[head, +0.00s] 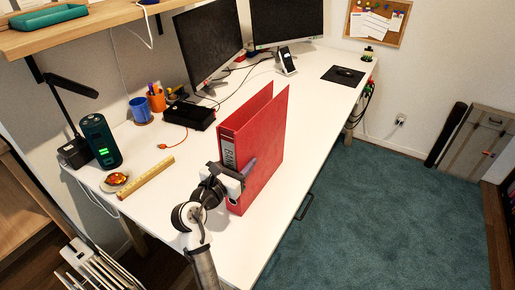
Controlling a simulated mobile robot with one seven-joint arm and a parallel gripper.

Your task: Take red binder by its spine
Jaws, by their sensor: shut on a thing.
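The red binder (265,135) stands upright on the white desk in the head view, near its front edge. The gripper hides part of the lower spine. I cannot tell whether the binder's bottom touches the desk.
The white desk (212,225) has a ruler (146,178), a dark green cylinder (101,141), a black box (188,115), an orange pen cup (157,102) and a blue cup (140,110) left of the binder. Two monitors stand behind. Carpeted floor (385,215) at right is clear.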

